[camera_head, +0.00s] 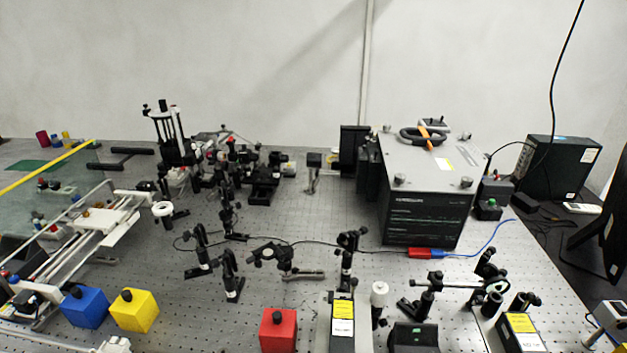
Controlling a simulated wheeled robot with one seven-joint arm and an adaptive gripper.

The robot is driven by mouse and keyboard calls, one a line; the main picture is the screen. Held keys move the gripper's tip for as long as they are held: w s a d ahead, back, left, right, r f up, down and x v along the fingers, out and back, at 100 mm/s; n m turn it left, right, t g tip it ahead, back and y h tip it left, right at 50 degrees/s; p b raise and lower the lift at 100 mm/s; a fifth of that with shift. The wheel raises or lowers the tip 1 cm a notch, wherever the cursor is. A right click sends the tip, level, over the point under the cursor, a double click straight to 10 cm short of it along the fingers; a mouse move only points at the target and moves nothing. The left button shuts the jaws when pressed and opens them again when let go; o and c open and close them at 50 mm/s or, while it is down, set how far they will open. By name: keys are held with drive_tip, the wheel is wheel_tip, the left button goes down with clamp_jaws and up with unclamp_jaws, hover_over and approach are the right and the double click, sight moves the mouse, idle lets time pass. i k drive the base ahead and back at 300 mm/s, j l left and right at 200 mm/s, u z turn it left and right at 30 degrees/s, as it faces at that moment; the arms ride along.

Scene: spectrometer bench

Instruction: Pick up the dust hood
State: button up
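Three box-shaped covers with black knobs on top stand along the front of the perforated bench: a blue box (86,307), a yellow box (134,311) and a red box (278,331). The blue and yellow ones stand side by side at the lower left. The red one stands apart, near the bottom middle. No label shows which of them, if any, is the dust hood. I cannot make out my gripper in this view.
Several black optics posts (228,275) stand between the boxes and the large grey instrument (425,215). A white railed assembly (85,235) is at the left. A yellow-labelled block (342,328) stands right of the red box. Bare bench (185,325) lies between yellow and red.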

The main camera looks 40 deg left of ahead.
sight(135, 310)
drive_tip(key=u, duration=2.35)
drive_tip(key=i+j+z, duration=0.2)
drive_tip(key=j, duration=0.15)
drive_tip(key=i+j+z, duration=0.2)
drive_tip(key=j, duration=0.15)
drive_tip(key=j+z, duration=0.2)
drive_tip(key=j, duration=0.15)
drive_tip(key=i+j+z, duration=0.2)
drive_tip(key=j, duration=0.25)
drive_tip(key=j+z, duration=0.2)
drive_tip(key=j, duration=0.2)
